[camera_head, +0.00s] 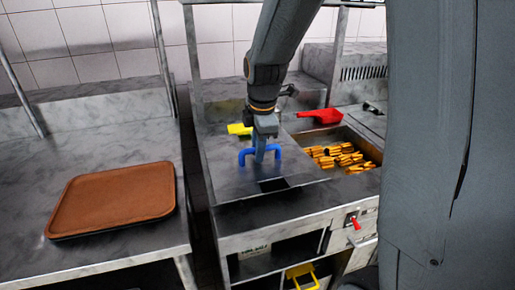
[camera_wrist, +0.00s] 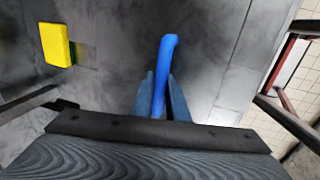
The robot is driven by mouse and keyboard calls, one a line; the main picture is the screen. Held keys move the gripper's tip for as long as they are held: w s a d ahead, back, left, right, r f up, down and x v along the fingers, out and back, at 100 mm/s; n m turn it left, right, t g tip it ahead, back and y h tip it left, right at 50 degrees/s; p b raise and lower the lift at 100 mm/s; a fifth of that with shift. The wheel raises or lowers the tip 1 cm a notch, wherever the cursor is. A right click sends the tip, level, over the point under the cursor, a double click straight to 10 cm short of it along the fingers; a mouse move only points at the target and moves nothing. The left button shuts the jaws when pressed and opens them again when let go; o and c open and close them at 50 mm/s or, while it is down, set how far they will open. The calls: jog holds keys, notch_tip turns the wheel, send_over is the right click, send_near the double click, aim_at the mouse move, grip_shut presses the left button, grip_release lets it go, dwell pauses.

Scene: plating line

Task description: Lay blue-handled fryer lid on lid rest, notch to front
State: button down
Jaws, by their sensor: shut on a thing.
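The fryer lid (camera_head: 225,178) is a flat grey metal plate on the counter unit, left of the open fryer well. Its blue handle (camera_head: 245,155) stands up from the middle and also shows in the wrist view (camera_wrist: 168,55). A dark notch (camera_head: 272,186) is at the lid's front edge. My gripper (camera_head: 262,150) reaches down from above and is shut on the blue handle; in the wrist view its fingers (camera_wrist: 163,95) lie on either side of it. I cannot tell whether the lid touches the surface below. I cannot clearly make out a separate lid rest.
Fries (camera_head: 340,158) lie in the open well (camera_head: 368,146) to the right. A red object (camera_head: 320,116) lies behind it. A yellow block (camera_head: 239,129) is behind the lid, also in the wrist view (camera_wrist: 57,45). A brown tray (camera_head: 115,200) sits on the left table (camera_head: 40,150).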

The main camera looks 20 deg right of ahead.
jog(key=shift+f+b, duration=0.8)
jog(key=shift+f, duration=0.9)
jog(key=shift+w, duration=0.1)
jog(key=c, duration=1.7)
grip_release()
jog(key=shift+o, duration=0.2)
jog(key=shift+f, duration=0.1)
